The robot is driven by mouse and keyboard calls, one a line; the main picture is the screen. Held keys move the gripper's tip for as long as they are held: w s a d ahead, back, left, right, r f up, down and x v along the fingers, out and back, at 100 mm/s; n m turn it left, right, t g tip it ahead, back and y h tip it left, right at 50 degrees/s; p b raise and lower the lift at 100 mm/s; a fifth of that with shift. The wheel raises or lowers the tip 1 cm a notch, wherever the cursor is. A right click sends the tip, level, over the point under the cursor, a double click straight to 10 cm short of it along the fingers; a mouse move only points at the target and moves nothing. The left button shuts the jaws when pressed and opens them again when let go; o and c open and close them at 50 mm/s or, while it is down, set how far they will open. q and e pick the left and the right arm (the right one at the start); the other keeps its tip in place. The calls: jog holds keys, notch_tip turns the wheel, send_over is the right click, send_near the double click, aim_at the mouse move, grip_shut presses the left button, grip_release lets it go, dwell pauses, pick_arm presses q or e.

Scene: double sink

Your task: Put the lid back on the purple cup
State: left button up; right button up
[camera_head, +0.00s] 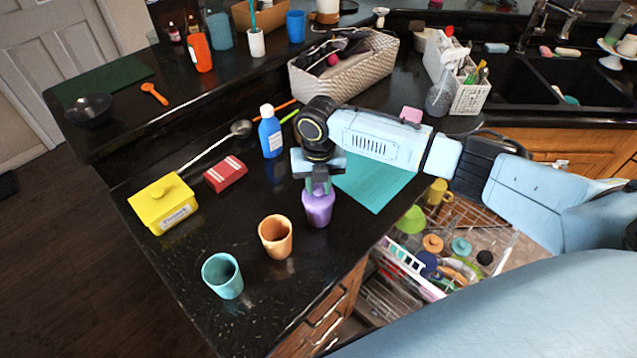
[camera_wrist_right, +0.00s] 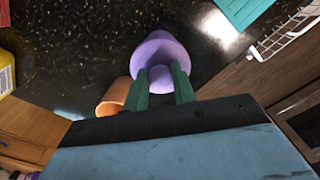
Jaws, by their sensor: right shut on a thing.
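The purple cup (camera_head: 318,211) stands upright on the black counter, right of the orange cup (camera_head: 275,237). My right gripper (camera_head: 319,188) points down directly above the purple cup, its green fingers at the cup's top. In the right wrist view, the fingers (camera_wrist_right: 160,80) are shut on the round knob of the purple lid (camera_wrist_right: 158,48). The lid is over the cup's mouth. The fingers and lid hide the rim, so I cannot tell whether the lid touches it all round. My left gripper is not in view.
A teal cup (camera_head: 222,276) stands at front left. A yellow box (camera_head: 163,204), red box (camera_head: 225,174) and blue bottle (camera_head: 270,133) stand behind. A teal mat (camera_head: 374,182) lies right of the cup. An open dishwasher rack (camera_head: 405,268) is below the counter edge.

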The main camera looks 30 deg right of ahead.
dwell(0.7)
jog(key=o, duration=1.5)
jog(key=shift+p, duration=0.3)
jog(key=shift+r+p, duration=0.85)
jog(key=shift+r, duration=2.65)
jog(key=shift+c, duration=0.2)
